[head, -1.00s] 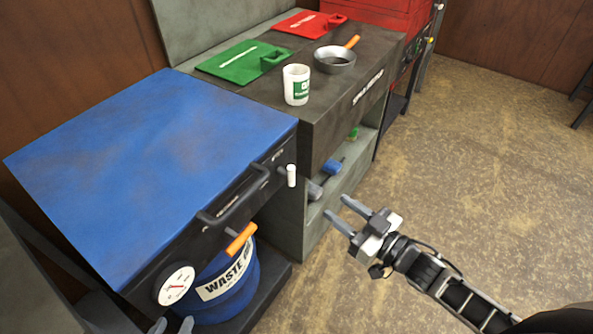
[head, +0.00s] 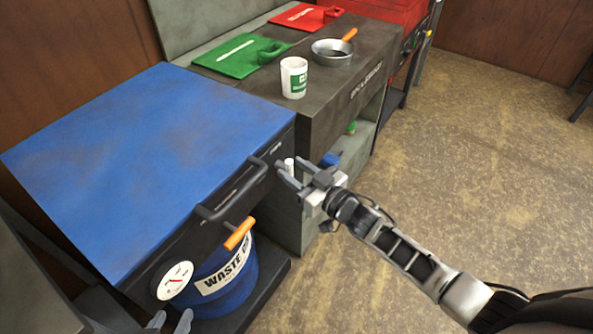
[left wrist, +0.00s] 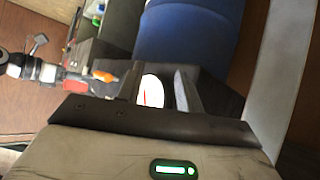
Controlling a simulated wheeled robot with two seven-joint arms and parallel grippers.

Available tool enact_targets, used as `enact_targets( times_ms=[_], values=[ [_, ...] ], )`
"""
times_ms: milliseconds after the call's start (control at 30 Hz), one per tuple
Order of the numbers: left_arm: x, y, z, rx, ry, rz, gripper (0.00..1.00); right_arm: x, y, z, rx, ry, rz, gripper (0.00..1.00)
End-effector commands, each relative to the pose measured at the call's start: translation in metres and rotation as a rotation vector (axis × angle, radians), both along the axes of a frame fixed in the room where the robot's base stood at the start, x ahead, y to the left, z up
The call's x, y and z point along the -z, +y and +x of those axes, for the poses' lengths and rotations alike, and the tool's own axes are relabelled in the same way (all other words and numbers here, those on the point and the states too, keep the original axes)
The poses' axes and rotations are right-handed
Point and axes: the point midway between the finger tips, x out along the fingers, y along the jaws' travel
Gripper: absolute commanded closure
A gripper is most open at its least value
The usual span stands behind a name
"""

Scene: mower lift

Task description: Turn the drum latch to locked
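The front of the blue-topped cabinet (head: 150,155) carries a lever with a white grip (head: 289,164) near its right corner, with small lettering beside it too small to read. My right gripper (head: 290,168) is at this white grip, fingers apart on either side of it; contact cannot be told. An orange handle (head: 239,234) sits lower on the front, above the blue waste drum (head: 225,280). My left gripper (head: 171,320) is at the bottom edge, fingers apart and empty; in the left wrist view its fingers (left wrist: 160,90) frame the white dial.
A black bar handle (head: 232,195) and a white dial (head: 174,281) with a red needle are on the cabinet front.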

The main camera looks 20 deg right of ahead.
Motion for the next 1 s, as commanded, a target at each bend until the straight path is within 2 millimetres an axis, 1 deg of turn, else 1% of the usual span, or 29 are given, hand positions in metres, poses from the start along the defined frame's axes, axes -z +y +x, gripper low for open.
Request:
enact_targets(
  times_ms=[67,100,167,200,467,633,767,1000],
  values=[
    [0.0,0.0,0.0,0.0,0.0,0.0,0.64,0.0,0.0,0.0,0.0,0.0,0.0,0.61],
    [0.0,0.0,0.0,0.0,0.0,0.0,0.64,0.0,0.0,0.0,0.0,0.0,0.0,0.72],
    [0.0,0.0,0.0,0.0,0.001,0.0,0.64,0.0,0.0,0.0,0.0,0.0,0.001,0.89],
    [0.001,0.0,0.0,0.0,0.001,0.0,0.64,0.0,0.0,0.0,0.0,0.0,0.001,1.0],
    [0.003,0.0,-0.001,0.0,0.005,0.002,0.64,0.001,0.0,-0.001,0.001,-0.005,-0.005,1.0],
    [0.007,0.0,-0.001,-0.001,0.006,-0.002,0.64,0.002,0.0,-0.001,0.001,-0.032,-0.042,1.0],
    [0.011,-0.001,0.0,-0.003,0.004,-0.011,0.64,0.003,0.001,-0.001,0.001,-0.077,-0.097,1.0],
    [0.016,-0.003,0.002,-0.007,-0.011,-0.034,0.64,0.006,0.002,-0.003,0.001,-0.201,-0.257,1.0]
  ],
)
